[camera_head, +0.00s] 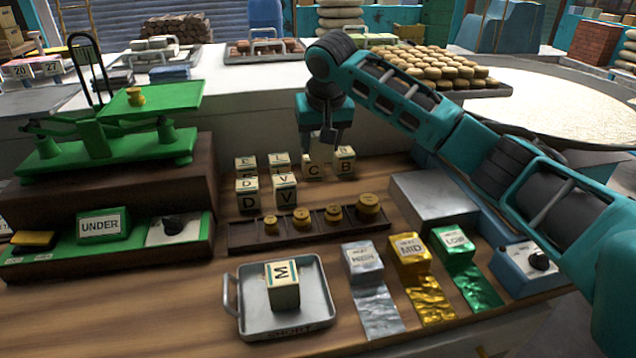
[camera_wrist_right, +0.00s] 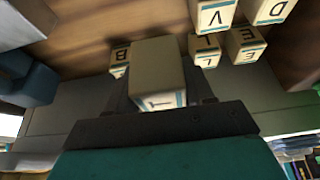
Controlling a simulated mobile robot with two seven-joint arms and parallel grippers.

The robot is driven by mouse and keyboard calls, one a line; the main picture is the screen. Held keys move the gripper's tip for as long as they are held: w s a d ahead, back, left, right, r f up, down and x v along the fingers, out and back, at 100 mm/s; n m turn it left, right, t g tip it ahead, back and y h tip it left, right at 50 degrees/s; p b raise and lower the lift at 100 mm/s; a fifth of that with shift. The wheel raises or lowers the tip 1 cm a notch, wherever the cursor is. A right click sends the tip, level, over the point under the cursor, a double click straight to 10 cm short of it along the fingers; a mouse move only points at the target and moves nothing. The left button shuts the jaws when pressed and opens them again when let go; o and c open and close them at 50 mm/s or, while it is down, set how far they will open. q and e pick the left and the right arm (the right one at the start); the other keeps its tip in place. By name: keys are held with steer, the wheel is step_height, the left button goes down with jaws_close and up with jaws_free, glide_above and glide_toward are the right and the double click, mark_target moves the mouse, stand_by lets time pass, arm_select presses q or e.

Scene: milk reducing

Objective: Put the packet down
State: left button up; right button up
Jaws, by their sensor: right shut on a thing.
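My right gripper (camera_head: 325,142) is shut on a cream packet (camera_wrist_right: 158,68) among the lettered packets at the back of the wooden counter. The held packet has a blue-edged label, its letter hard to read in the right wrist view. In the head view it is mostly hidden by the gripper. My left gripper is not in view.
Packets marked D (camera_head: 247,201) and V (camera_head: 285,192) stand to the left. A weight rack (camera_head: 300,239) lies in front. A metal tray (camera_head: 313,308) holds a packet marked M (camera_head: 283,285). A green balance (camera_head: 100,150) stands left; foil-wrapped blocks (camera_head: 409,252) sit right.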

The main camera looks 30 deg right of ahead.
mark_target(323, 161)
step_height(323, 161, down, 10)
steer(key=shift+r+b, duration=0.15)
steer(key=shift+b, duration=0.15)
steer(key=o, duration=0.9)
steer(key=p+v, duration=0.1)
steer(key=v, duration=1.1)
